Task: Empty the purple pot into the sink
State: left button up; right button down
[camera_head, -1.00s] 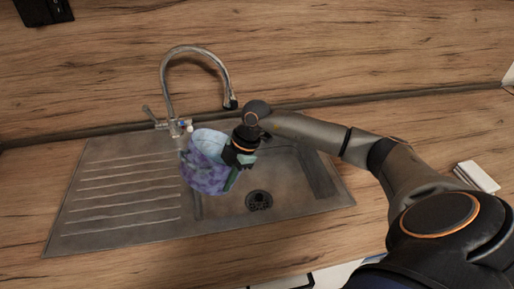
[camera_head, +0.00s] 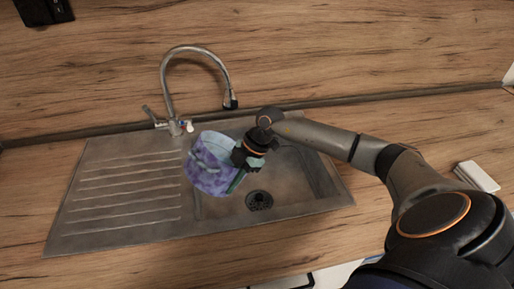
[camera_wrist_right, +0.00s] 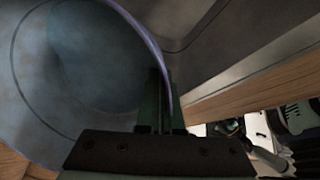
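The purple pot (camera_head: 203,178) is over the left part of the sink basin (camera_head: 291,193) in the head view, with its pale blue inside and a handle showing. My right gripper (camera_head: 240,165) is at the pot's right rim. In the right wrist view the pot's wall (camera_wrist_right: 163,62) runs between the fingers (camera_wrist_right: 163,112), so the gripper is shut on it. The pot's inside looks empty where it shows. The drain (camera_head: 259,200) is in the basin, right of and below the pot. My left gripper is not in view.
A curved tap (camera_head: 168,75) stands behind the sink, close to the pot. A ribbed drainboard (camera_head: 125,190) lies on the left. A white block (camera_head: 477,176) lies on the wooden counter at the right. The wooden splashback (camera_head: 330,45) rises behind.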

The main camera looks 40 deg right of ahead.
jog(key=shift+d+f+y, duration=0.2)
jog(key=shift+f+y, duration=0.25)
jog(key=shift+y, duration=0.25)
jog(key=shift+f+b, duration=0.15)
jog(key=shift+b, duration=0.45)
jog(key=shift+d+t+y+b, duration=0.1)
jog(key=shift+t+y+b, duration=0.35)
jog(key=shift+b, duration=0.75)
jog(key=shift+y+b, duration=0.25)
jog(key=shift+b, duration=0.25)
jog(key=shift+w+r+n+b, duration=0.3)
jog(key=shift+n+b, duration=0.15)
jog(key=shift+n, duration=0.15)
jog(key=shift+r+n+y+b, duration=0.1)
jog(key=shift+n+y+b, duration=0.3)
jog(key=shift+y+b, duration=0.1)
jog(key=shift+s+d+r+n+y+b, duration=0.25)
jog(key=shift+n+y+b, duration=0.2)
jog(key=shift+b, duration=0.55)
jog(key=shift+s+r+t+y+b, duration=0.1)
jog(key=shift+r+t+y+b, duration=0.15)
jog(key=shift+b, duration=0.6)
jog(key=shift+d, duration=0.1)
